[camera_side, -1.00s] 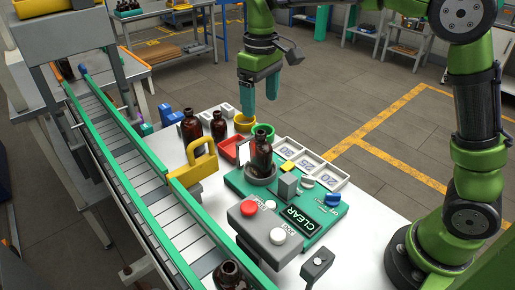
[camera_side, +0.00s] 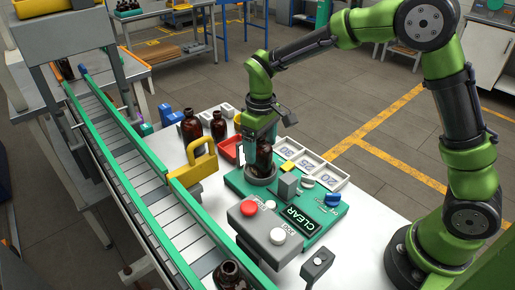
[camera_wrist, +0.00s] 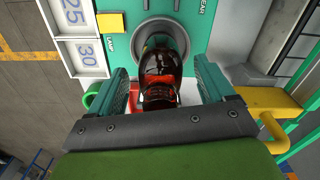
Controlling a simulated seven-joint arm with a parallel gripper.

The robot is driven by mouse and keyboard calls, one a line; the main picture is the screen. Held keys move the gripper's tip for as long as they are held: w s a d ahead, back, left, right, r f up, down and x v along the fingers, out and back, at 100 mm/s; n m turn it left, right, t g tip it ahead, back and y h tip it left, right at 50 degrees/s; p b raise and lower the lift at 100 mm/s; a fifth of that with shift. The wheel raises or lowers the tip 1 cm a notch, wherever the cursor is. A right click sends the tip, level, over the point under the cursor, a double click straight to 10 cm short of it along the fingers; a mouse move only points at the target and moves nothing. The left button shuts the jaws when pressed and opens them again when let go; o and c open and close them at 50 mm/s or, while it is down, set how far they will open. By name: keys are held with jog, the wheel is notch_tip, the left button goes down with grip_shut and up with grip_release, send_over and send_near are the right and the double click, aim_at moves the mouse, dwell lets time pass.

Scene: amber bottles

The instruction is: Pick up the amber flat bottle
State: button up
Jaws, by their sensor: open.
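The amber bottle (camera_side: 265,158) stands in a round grey holder (camera_side: 262,178) on the green board (camera_side: 236,183). In the wrist view the bottle (camera_wrist: 158,72) lies between the two teal fingers of my gripper (camera_wrist: 160,95), with a visible gap on each side. My gripper (camera_side: 261,142) is open around the upper part of the bottle in the side view and hides some of it. Two other amber bottles, a left one (camera_side: 191,127) and a right one (camera_side: 218,126), stand at the table's back left. I cannot tell from these views which bottle is flat.
A yellow handle-shaped part (camera_side: 195,170) stands left of the holder beside the conveyor (camera_side: 150,190). Labelled white trays (camera_side: 300,165) lie to the right. A control box with a red button (camera_side: 249,208) is in front.

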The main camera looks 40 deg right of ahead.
jog(key=c, duration=1.2)
